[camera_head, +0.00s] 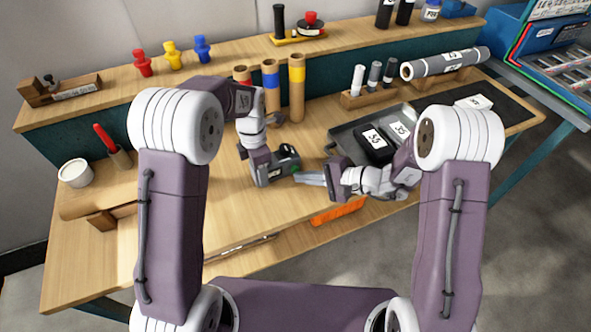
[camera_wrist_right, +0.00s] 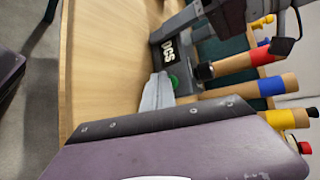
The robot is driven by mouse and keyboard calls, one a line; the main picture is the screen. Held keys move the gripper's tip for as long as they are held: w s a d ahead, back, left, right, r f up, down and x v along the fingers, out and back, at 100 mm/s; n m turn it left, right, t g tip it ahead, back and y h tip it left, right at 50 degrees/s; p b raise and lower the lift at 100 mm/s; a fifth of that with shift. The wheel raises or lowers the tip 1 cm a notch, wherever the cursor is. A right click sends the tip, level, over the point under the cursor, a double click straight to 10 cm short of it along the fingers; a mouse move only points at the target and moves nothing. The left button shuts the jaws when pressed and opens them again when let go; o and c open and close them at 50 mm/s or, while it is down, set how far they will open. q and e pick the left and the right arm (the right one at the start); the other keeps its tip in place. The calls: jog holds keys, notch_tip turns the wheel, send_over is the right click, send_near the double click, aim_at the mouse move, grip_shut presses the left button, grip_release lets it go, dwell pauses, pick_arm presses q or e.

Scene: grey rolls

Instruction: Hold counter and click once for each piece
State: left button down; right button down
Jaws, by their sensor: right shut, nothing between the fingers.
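My right gripper (camera_head: 297,177) is shut and empty, its pale fingers pointing left at the end of my left gripper (camera_head: 285,165); it also shows in the right wrist view (camera_wrist_right: 158,90). The left gripper holds its dark body low over the table; its fingers are not clear. A small dark round part with a green spot (camera_wrist_right: 174,81) shows at its end, close to my right fingertips. I cannot tell if they touch. I cannot clearly make out the counter. Red (camera_head: 142,64), yellow (camera_head: 172,55) and blue (camera_head: 202,49) peg-like pieces stand on the back shelf.
Tubes with red, blue and yellow bands (camera_head: 297,88) stand behind my left gripper. A grey tray (camera_head: 345,135) with dark labelled items lies behind my right arm. A white cup (camera_head: 75,173) is at left, an orange thing (camera_head: 338,212) at the front edge. The front-left table is mostly clear.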

jog(key=shift+s+d, duration=0.2)
jog(key=shift+s, duration=0.2)
jog(key=shift+s+d, duration=0.45)
jog(key=shift+s, duration=0.3)
jog(key=shift+s+d, duration=0.4)
jog(key=shift+s, duration=0.3)
jog(key=shift+s+d, duration=0.45)
jog(key=shift+s, duration=0.3)
pick_arm(q)
jog(key=c, duration=0.6)
grip_release()
jog(key=shift+o, duration=0.2)
notch_tip(320, 180, up, 12)
jog(key=shift+r, duration=0.1)
pick_arm(e)
jog(key=shift+r, duration=0.1)
